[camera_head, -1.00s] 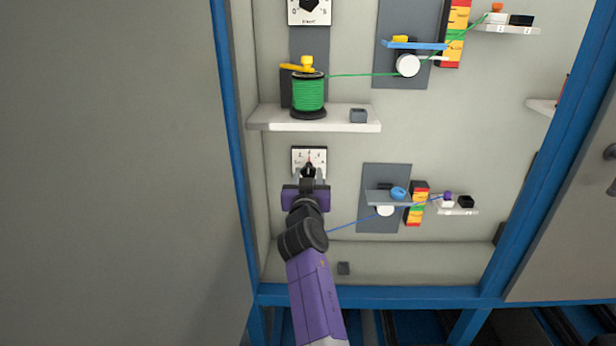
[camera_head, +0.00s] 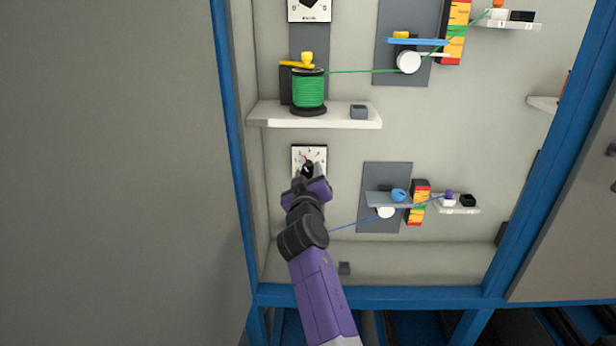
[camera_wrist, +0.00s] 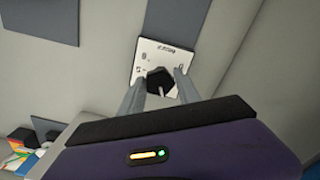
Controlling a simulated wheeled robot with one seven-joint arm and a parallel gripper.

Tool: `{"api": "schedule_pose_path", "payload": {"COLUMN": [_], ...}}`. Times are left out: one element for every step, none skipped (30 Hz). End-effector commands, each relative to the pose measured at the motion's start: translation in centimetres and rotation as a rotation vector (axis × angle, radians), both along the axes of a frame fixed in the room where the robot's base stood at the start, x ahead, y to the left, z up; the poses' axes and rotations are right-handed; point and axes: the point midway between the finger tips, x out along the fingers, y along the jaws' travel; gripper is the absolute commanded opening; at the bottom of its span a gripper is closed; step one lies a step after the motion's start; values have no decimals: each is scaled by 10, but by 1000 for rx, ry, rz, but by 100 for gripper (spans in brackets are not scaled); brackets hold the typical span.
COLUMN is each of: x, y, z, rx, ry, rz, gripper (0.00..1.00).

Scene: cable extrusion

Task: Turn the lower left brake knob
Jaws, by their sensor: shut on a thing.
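The lower left brake knob is a black knob (camera_wrist: 160,80) on a white dial plate (camera_head: 309,155) with scale marks, on the panel's left side below the white shelf. My gripper (camera_head: 311,173) is at the plate, and its fingers are shut on the knob, one on each side. In the wrist view, the fingers (camera_wrist: 160,88) flank the dark knob in front of the dial plate (camera_wrist: 150,58). In the head view, the knob is partly hidden by my gripper. The gripper looks tilted about its own axis.
A white shelf (camera_head: 275,115) with a green spool (camera_head: 308,90) juts out above the dial. To the right are a grey plate (camera_head: 372,211) with a pulley and a coloured scale (camera_head: 416,203). A blue cable (camera_head: 350,224) runs near my arm. Blue frame posts bound the panel.

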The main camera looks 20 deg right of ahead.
Motion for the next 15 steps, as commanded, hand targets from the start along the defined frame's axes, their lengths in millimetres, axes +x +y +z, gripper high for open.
{"api": "schedule_pose_path", "payload": {"x": [0,-1,-1,-1,-1,-1,-1,0,0,0,0,0,-1,0,0], "y": [-4,-4,-4,-4,-4,-4,-4,-4,-4,-4,-4,-4,-4,-3,-3], "z": [-2,-2,-2,-2,-2,-2,-2,-1,-1,-1,-1,-1,-1,-1,-1], "rx": [-28,-44,-65,-80,-94,-109,-121,-132,-143,-151,-158,-165,-170,-174,-178], "ry": [12,18,25,30,35,40,44,46,50,53,55,57,59,60,61], "rz": [-6,-6,-6,-6,-7,-7,-7,-6,-6,-6,-6,-6,-6,-6,-6], "gripper": [0,0,0,0,0,0,0,0,0,0,0,0,0,0,0]}}
